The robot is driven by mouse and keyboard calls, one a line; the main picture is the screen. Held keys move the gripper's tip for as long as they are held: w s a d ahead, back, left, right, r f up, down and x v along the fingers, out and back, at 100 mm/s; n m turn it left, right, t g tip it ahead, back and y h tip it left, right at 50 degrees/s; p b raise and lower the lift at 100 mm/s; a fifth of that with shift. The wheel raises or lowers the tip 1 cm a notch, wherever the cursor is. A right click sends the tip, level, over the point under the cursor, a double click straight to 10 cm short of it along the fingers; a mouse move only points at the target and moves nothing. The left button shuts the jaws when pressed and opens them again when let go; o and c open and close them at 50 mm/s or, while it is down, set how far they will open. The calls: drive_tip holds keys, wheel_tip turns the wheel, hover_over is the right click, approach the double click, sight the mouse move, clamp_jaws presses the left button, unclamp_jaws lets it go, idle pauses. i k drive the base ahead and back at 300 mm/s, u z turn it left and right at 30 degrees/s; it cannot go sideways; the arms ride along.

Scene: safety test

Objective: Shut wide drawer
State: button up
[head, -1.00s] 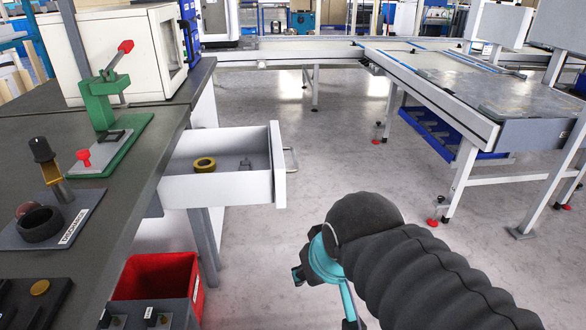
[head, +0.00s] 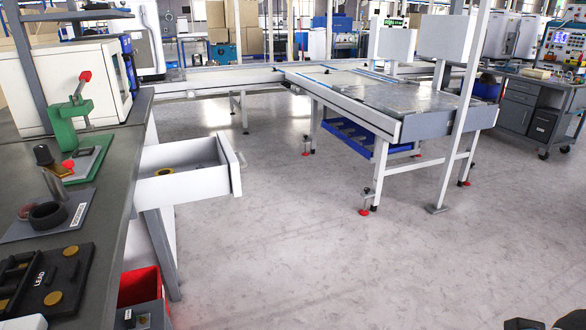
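The wide white drawer (head: 190,188) stands pulled out from the workbench at left. Its front panel (head: 230,166) faces right, with a handle (head: 240,157) on its outer side. My gripper cannot be made out; only dark bits of my arm show at the bottom right corner, well apart from the drawer.
The dark workbench top (head: 112,190) carries a green press (head: 68,125), a white cabinet and a black block marked LEAD (head: 45,285).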

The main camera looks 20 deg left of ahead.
sight(221, 176)
drive_tip(key=z, duration=0.05)
drive_tip(key=i, duration=0.9)
drive_tip(key=u, duration=0.9)
drive_tip(key=i, duration=0.9)
drive_tip(key=u, duration=1.2)
drive_tip(key=i, duration=0.3)
drive_tip(key=u, duration=1.15)
drive_tip(key=k, duration=0.85)
drive_tip(key=z, duration=1.15)
